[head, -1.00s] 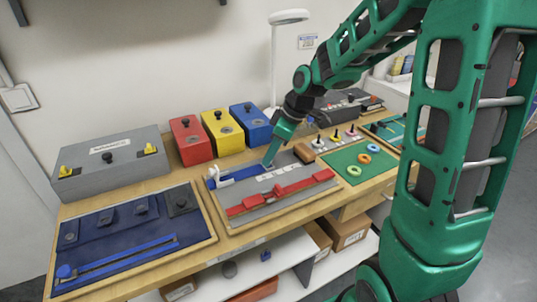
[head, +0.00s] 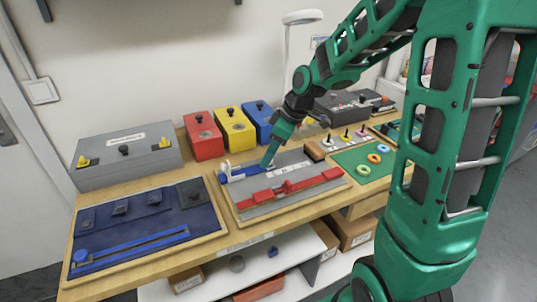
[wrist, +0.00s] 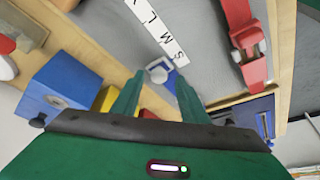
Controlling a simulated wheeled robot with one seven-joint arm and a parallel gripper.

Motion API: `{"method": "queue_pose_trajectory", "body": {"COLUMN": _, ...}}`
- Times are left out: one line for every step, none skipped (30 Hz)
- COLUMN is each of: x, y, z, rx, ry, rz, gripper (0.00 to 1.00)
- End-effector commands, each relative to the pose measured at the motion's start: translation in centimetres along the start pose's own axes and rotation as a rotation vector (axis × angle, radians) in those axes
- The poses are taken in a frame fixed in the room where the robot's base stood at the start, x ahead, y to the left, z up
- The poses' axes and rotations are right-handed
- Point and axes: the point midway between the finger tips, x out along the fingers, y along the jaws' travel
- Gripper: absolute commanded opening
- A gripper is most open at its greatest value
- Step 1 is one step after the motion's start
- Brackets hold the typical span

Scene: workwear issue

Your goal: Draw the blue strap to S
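The blue strap (head: 243,174) lies along the back left of a grey board (head: 262,208), with a white fitting (head: 226,168) at its left end. My gripper (head: 268,166) is low at the strap's right end. In the wrist view my gripper (wrist: 160,78) shows its two fingers apart, with the white fitting (wrist: 158,72) and a bit of blue seen between the tips. Part of the strap is hidden behind a finger, and contact is unclear. A white size strip (wrist: 158,27) with the letters S, M and L lies on the board close by.
A red strap (head: 290,187) crosses the front of the board. Red (head: 203,138), yellow (head: 234,130) and blue (head: 259,121) boxes stand behind. A dark blue mat (head: 140,225) lies left, a green mat with rings (head: 345,165) right.

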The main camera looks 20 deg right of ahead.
Motion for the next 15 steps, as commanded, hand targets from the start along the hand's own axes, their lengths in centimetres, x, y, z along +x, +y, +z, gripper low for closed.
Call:
{"method": "queue_pose_trajectory", "body": {"x": -0.2, "y": 0.0, "z": 0.0, "rx": 0.001, "ry": 0.000, "rz": 0.001, "gripper": 0.40}}
{"method": "queue_pose_trajectory", "body": {"x": -0.4, "y": 0.0, "z": 0.0, "rx": 0.001, "ry": 0.001, "rz": 0.001, "gripper": 0.40}}
{"method": "queue_pose_trajectory", "body": {"x": -0.7, "y": 0.1, "z": 0.0, "rx": 0.001, "ry": 0.001, "rz": 0.002, "gripper": 0.40}}
{"method": "queue_pose_trajectory", "body": {"x": -1.0, "y": 0.1, "z": 0.0, "rx": 0.000, "ry": 0.002, "rz": 0.003, "gripper": 0.40}}
{"method": "queue_pose_trajectory", "body": {"x": -1.4, "y": 0.1, "z": -0.1, "rx": 0.000, "ry": 0.003, "rz": 0.003, "gripper": 0.40}}
{"method": "queue_pose_trajectory", "body": {"x": -2.0, "y": 0.1, "z": -0.1, "rx": 0.000, "ry": 0.002, "rz": 0.003, "gripper": 0.40}}
{"method": "queue_pose_trajectory", "body": {"x": -2.5, "y": 0.1, "z": -0.1, "rx": -0.001, "ry": 0.003, "rz": 0.004, "gripper": 0.40}}
{"method": "queue_pose_trajectory", "body": {"x": -3.1, "y": 0.1, "z": -0.1, "rx": -0.001, "ry": 0.003, "rz": 0.005, "gripper": 0.40}}
{"method": "queue_pose_trajectory", "body": {"x": -3.8, "y": 0.2, "z": -0.1, "rx": -0.001, "ry": 0.003, "rz": 0.005, "gripper": 0.40}}
{"method": "queue_pose_trajectory", "body": {"x": -4.4, "y": 0.1, "z": -0.1, "rx": -0.001, "ry": 0.003, "rz": 0.004, "gripper": 0.40}}
{"method": "queue_pose_trajectory", "body": {"x": -5.0, "y": 0.1, "z": -0.1, "rx": -0.001, "ry": 0.003, "rz": 0.005, "gripper": 0.40}}
{"method": "queue_pose_trajectory", "body": {"x": -5.8, "y": 0.2, "z": 0.0, "rx": 0.000, "ry": 0.002, "rz": 0.005, "gripper": 0.40}}
{"method": "queue_pose_trajectory", "body": {"x": -6.3, "y": 0.2, "z": -0.1, "rx": 0.000, "ry": 0.002, "rz": 0.005, "gripper": 0.40}}
{"method": "queue_pose_trajectory", "body": {"x": -6.9, "y": 0.2, "z": -0.1, "rx": 0.000, "ry": 0.003, "rz": 0.004, "gripper": 0.40}}
{"method": "queue_pose_trajectory", "body": {"x": -7.5, "y": 0.1, "z": -0.1, "rx": 0.000, "ry": 0.003, "rz": 0.003, "gripper": 0.40}}
